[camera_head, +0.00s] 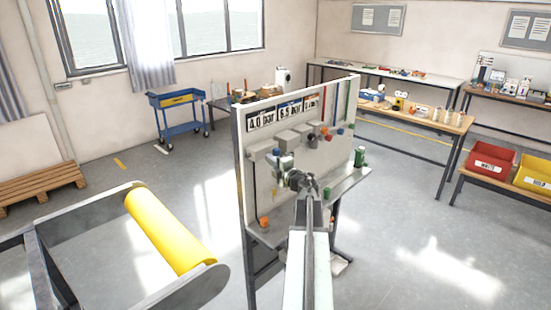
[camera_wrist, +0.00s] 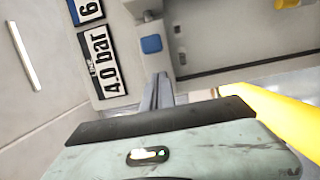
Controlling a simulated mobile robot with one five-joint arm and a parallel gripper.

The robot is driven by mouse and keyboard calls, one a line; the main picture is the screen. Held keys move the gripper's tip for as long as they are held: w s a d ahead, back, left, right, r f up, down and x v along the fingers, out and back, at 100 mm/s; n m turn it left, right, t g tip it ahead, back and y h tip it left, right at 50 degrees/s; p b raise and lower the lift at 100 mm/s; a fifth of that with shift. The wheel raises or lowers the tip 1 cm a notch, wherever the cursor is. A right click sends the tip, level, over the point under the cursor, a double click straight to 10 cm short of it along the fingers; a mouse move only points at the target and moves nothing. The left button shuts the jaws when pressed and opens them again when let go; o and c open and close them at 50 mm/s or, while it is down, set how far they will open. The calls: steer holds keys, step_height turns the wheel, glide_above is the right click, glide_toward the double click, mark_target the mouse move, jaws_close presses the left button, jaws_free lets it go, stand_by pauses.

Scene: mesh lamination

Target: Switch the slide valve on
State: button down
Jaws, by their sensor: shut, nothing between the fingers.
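An upright pneumatic panel (camera_head: 258,200) stands in front of me, with several fittings and a row of pressure signs. My arm reaches up to its left part, and my gripper (camera_head: 284,166) is close to the face there. In the wrist view the narrow fingertips (camera_wrist: 162,84) are together with nothing between them, below a blue square part (camera_wrist: 151,44) beside the 4.0 bar sign (camera_wrist: 103,65). I cannot tell whether the tips touch the panel. The slide valve cannot be made out for certain; my gripper and wrist hide part of this area.
A yellow roller (camera_head: 168,232) in a grey frame stands at the left front. A blue cart (camera_head: 178,118) is behind it. Benches with parts line the right wall, with a red bin (camera_head: 491,160) and a yellow bin (camera_head: 534,173). A shelf (camera_head: 343,188) juts from the panel's lower edge.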

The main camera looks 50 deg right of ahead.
steer(key=a+v, duration=0.1)
steer(key=v, duration=0.9)
steer(key=shift+a, duration=0.15)
steer(key=shift+r, duration=0.1)
